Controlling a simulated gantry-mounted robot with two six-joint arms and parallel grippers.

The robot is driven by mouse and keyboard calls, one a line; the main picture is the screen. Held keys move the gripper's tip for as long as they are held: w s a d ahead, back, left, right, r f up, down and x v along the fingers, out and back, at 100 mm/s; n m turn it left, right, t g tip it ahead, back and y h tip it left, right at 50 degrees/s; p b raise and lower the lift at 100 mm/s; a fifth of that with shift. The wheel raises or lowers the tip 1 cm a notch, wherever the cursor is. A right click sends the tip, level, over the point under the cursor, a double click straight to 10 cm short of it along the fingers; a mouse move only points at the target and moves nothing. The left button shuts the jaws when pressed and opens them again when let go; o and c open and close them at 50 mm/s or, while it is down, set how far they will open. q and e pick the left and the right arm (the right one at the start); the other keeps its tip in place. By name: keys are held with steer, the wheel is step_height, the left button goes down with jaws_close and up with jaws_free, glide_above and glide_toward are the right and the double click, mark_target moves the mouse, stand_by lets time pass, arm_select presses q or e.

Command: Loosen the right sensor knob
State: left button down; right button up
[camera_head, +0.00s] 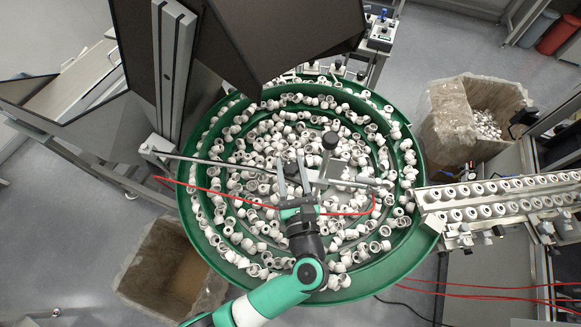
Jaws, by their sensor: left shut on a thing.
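A thin metal sensor bar (215,163) spans the green bowl above the white caps. A black knob (330,140) stands upright on a post at the bar's right part. My left gripper (292,165) reaches over the bowl's middle from the bottom, left of this upright knob and apart from it. Its two grey fingers are at the bar, shut on a dark knob-like part (293,172) between them. The fingers hide much of that part, so its exact shape and turn cannot be told. My right gripper is not in view.
The green bowl (412,222) holds many loose white caps. A red cable (215,193) loops low across it near my gripper. A rail (520,183) with caps leaves the bowl to the right. Dark panels (240,40) overhang the bowl's upper left. A lined bin (450,125) stands right.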

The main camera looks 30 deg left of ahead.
arm_select(q)
steer(key=shift+c, duration=1.9)
jaws_free()
steer(key=b+v, duration=0.1)
steer(key=v, duration=1)
steer(key=shift+s+d, duration=0.15)
steer(key=shift+s, duration=0.1)
